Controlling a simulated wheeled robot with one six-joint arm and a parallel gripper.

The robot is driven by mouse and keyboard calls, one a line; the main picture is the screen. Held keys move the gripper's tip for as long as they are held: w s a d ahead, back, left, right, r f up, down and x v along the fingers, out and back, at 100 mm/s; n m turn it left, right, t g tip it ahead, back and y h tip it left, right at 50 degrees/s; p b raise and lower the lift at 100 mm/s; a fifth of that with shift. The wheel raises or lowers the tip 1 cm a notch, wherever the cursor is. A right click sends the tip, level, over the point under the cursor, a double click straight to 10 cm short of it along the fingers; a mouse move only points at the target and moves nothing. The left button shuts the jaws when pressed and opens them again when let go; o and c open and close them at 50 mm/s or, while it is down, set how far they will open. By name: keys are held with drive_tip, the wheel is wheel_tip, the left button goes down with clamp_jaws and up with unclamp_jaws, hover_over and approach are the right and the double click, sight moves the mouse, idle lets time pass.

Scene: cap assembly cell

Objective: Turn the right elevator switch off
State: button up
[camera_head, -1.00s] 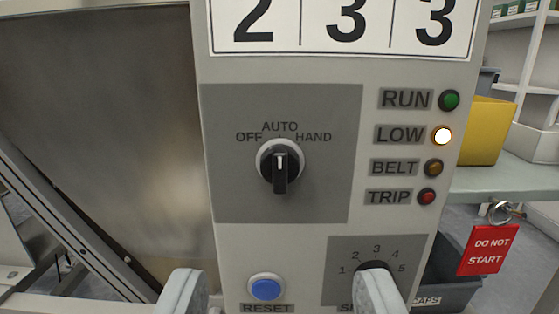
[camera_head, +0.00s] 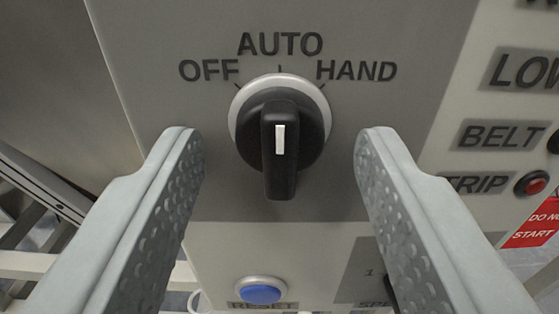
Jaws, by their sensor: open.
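The black rotary switch (camera_head: 279,150) sits on a grey panel (camera_head: 210,200) in the upper middle of the view, with a pale ring around it. Its white pointer mark is upright, in line with AUTO. OFF is printed to the upper left and HAND to the upper right. My gripper (camera_head: 280,150) is open, with one finger to the left of the knob and one to the right. Both fingers show clear gaps to the knob. The fingers' dimpled inner faces are turned toward each other.
A blue RESET button (camera_head: 261,290) is below the switch. A red TRIP lamp (camera_head: 531,183) is at the right, with a red DO NOT START tag (camera_head: 535,222) below it. A second selector at lower right is mostly hidden by my right finger.

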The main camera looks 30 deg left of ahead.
drive_tip(key=c, duration=1)
drive_tip(key=n, duration=0.4)
drive_tip(key=shift+d+n, duration=0.1)
drive_tip(key=shift+n, duration=0.2)
drive_tip(key=n, duration=0.4)
drive_tip(key=shift+w+d, duration=0.1)
drive_tip(key=shift+n, duration=0.3)
drive_tip(key=o, duration=1)
